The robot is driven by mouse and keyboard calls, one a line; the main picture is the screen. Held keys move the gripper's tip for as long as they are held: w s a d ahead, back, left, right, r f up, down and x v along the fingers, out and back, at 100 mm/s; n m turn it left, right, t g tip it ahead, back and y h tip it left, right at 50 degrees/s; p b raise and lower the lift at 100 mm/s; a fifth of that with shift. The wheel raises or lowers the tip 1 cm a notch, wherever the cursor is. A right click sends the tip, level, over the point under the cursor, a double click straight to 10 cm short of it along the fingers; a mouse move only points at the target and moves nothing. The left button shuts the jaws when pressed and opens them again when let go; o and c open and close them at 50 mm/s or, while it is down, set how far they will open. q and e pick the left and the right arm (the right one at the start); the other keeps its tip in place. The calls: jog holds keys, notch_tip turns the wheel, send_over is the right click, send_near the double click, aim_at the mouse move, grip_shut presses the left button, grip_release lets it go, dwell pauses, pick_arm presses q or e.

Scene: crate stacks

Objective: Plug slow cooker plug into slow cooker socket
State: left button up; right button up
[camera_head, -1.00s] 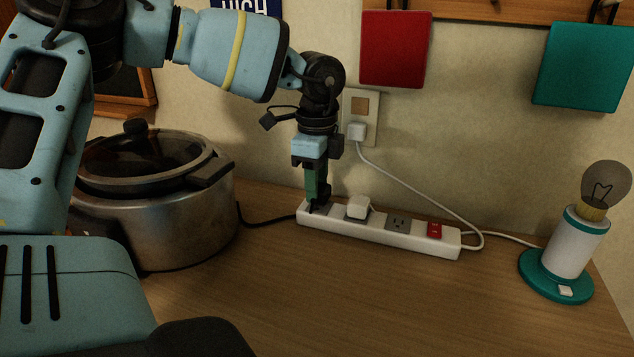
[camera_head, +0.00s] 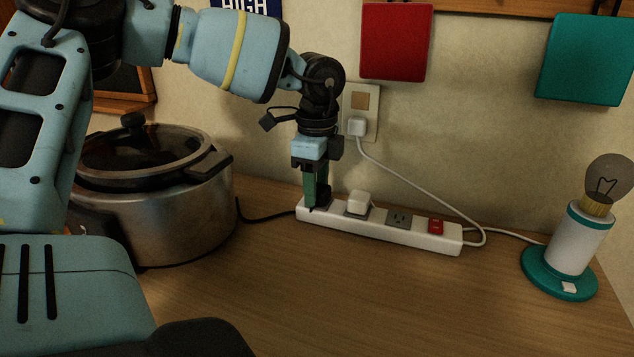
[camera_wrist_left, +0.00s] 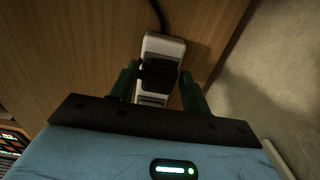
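A white power strip (camera_head: 380,231) lies on the table near the wall, with grey sockets and a red switch. The black plug (camera_wrist_left: 158,75) sits at its left-end socket, apparently seated, with its contact face hidden. My left gripper (camera_wrist_left: 160,84) points down over this end, with green fingers on either side of the plug and narrow gaps showing; it also shows in the head view (camera_head: 315,203). The slow cooker (camera_head: 175,225), silver with a dark glass lid, stands at left; a black cord (camera_head: 265,219) runs from it toward the strip. My right gripper is out of view.
A white plug (camera_head: 359,203) occupies the neighbouring socket. Another white plug (camera_head: 356,127) is in the wall outlet, its cable running to the strip's right end. A teal-based lamp (camera_head: 560,272) stands at right. The front middle of the table is clear.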

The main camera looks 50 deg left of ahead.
pick_arm(q)
jog(key=shift+o, duration=1.2)
notch_tip(320, 180, up, 7)
jog(key=shift+r, duration=0.45)
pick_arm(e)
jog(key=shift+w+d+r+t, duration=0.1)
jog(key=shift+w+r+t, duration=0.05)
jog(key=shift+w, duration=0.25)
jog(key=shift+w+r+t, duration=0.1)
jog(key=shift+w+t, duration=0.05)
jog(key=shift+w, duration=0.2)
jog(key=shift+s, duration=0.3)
